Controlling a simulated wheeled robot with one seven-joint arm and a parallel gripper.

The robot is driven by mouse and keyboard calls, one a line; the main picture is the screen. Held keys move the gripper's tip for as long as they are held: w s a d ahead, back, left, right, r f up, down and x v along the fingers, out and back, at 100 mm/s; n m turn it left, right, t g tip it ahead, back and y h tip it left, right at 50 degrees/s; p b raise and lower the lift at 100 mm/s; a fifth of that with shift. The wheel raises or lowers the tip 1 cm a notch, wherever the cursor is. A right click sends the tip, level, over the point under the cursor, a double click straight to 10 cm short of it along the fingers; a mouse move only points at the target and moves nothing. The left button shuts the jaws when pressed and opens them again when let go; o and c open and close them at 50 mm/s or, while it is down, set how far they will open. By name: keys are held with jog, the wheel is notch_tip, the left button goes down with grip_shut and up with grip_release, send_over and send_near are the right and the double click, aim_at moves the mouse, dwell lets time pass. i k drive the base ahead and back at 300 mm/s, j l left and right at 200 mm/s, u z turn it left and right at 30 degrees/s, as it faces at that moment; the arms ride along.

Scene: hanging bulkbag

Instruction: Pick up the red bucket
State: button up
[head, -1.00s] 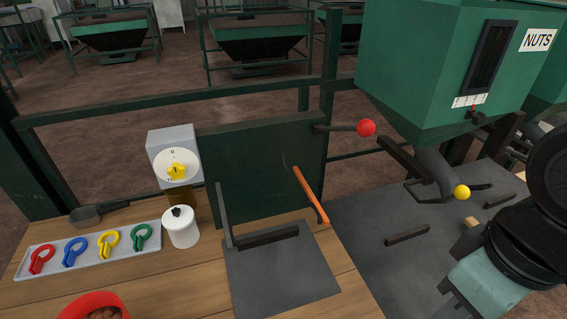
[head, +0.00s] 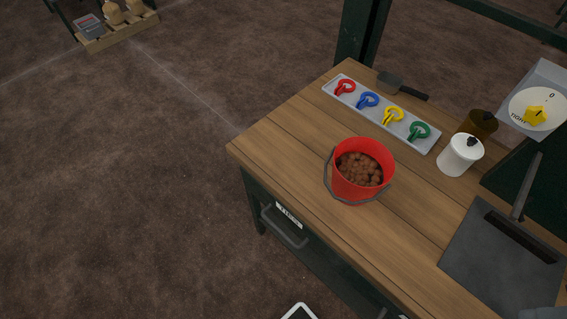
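The red bucket (head: 349,184) stands upright on the wooden table (head: 290,149) in the head view, close to the table's front edge. It is filled with small brown nuts (head: 360,170). Its dark wire handle (head: 328,176) hangs down around the near side of the bucket. My gripper cannot be made out in the head view, and nothing is seen touching the bucket.
A grey tray (head: 431,142) with red, blue, yellow and green clips lies behind the bucket. Open floor (head: 130,200) lies left of the table.

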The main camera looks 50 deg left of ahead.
aim_at(363, 165)
jog(key=i+j+u, duration=0.1)
jog(key=u, duration=1.05)
jog(key=z, duration=2.25)
jog(key=u, duration=2.25)
jog(key=k+j+z, duration=0.2)
jog(key=j, duration=0.2)
jog(key=j+z, duration=0.2)
jog(key=j, duration=0.15)
